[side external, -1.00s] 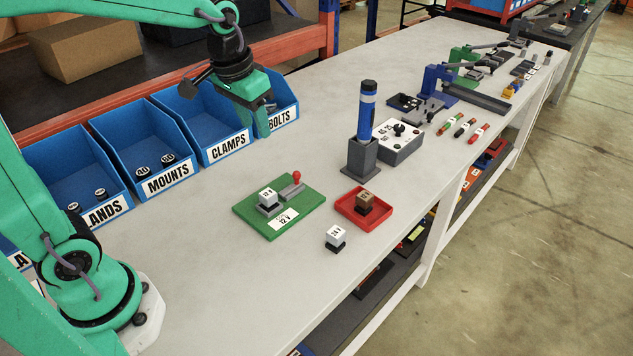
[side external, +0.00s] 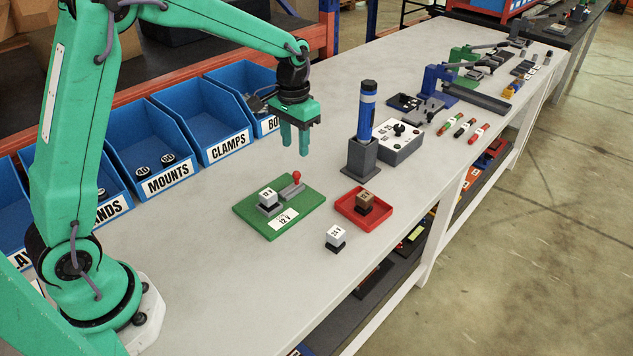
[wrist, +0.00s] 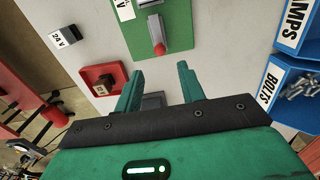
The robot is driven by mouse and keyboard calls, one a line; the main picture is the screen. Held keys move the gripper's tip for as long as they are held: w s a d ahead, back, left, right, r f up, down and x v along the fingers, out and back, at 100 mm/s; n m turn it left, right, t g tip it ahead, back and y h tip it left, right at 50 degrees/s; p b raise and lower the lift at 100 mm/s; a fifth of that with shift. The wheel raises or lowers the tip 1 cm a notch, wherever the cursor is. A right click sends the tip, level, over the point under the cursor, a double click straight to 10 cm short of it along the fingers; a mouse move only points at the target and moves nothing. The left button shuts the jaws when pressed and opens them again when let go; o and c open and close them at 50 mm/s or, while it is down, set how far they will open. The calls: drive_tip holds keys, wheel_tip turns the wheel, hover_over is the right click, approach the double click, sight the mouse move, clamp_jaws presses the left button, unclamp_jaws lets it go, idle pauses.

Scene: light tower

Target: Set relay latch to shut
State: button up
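The relay latch is a lever with a red knob (side external: 297,176) on a grey mount, on the green board (side external: 310,200). The board is labelled 12 V, and a 12 V relay cube (side external: 267,197) sits in its socket beside the lever. In the wrist view the red knob (wrist: 160,49) points toward my gripper. My gripper (side external: 295,150) hangs above the table behind the board, apart from the knob. Its two fingers (wrist: 158,82) are spread with nothing between them in grip. Whether the latch is shut is unclear.
A red tray (side external: 343,208) holds a brown cube (side external: 364,202), with a 24 V cube (side external: 335,238) in front. A dark holder (side external: 360,158) with a blue cylinder (side external: 367,110) stands right of my gripper. Blue bins (side external: 213,120) line the back left edge.

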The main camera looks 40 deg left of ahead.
sight(296, 172)
drive_tip(key=shift+f, duration=0.15)
drive_tip(key=shift+f, duration=3.75)
clamp_jaws()
